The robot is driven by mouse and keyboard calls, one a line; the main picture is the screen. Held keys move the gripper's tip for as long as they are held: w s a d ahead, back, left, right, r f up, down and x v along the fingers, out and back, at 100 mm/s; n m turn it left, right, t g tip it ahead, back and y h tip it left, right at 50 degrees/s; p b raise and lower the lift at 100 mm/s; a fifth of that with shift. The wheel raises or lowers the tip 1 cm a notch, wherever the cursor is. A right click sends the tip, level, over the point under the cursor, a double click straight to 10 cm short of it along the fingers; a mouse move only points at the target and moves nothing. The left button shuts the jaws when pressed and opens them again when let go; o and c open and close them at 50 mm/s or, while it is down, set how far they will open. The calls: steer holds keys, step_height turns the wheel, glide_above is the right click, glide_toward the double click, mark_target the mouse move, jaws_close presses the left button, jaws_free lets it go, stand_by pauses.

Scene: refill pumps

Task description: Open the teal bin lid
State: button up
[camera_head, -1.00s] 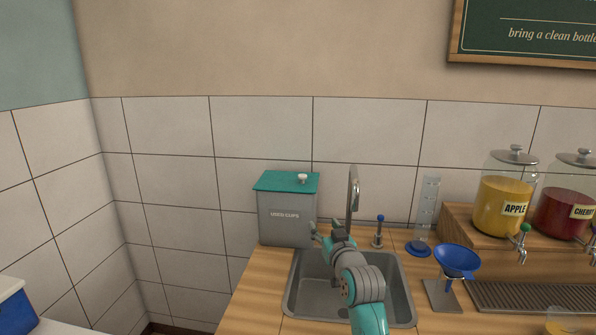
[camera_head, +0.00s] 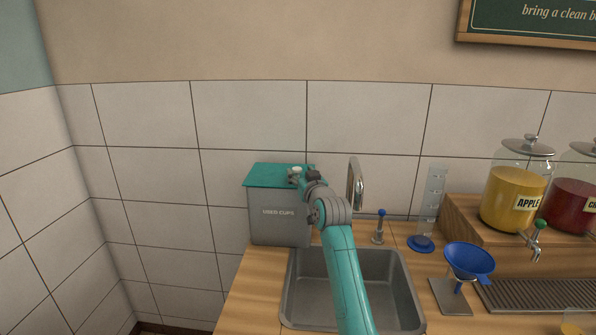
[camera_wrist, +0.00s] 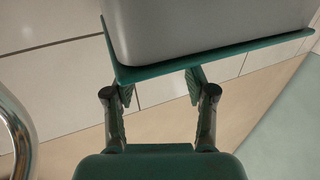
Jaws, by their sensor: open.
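The grey bin (camera_head: 277,217) labelled "USED CUPS" stands on the wooden counter at the back left of the sink. Its flat teal lid (camera_head: 262,174) lies shut on top, with a small pale knob (camera_head: 296,171) near its right side. My gripper (camera_head: 300,177) is at the lid's right side, close to the knob. In the wrist view my gripper (camera_wrist: 160,90) is open, its two fingers apart at the edge of the teal lid (camera_wrist: 215,52), with the grey bin wall (camera_wrist: 200,22) beyond. The wrist view does not show the knob, and I cannot tell whether the fingers touch the lid.
A curved metal tap (camera_head: 355,184) stands just right of my wrist; it also shows at the left of the wrist view (camera_wrist: 18,130). The sink (camera_head: 300,292) lies below my arm. A blue funnel (camera_head: 468,260) on a stand and juice jars (camera_head: 513,198) are farther right.

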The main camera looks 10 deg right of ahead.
mark_target(298, 170)
steer(key=shift+w+a, duration=0.15)
steer(key=shift+w, duration=1.4)
steer(key=shift+c, duration=0.2)
jaws_close()
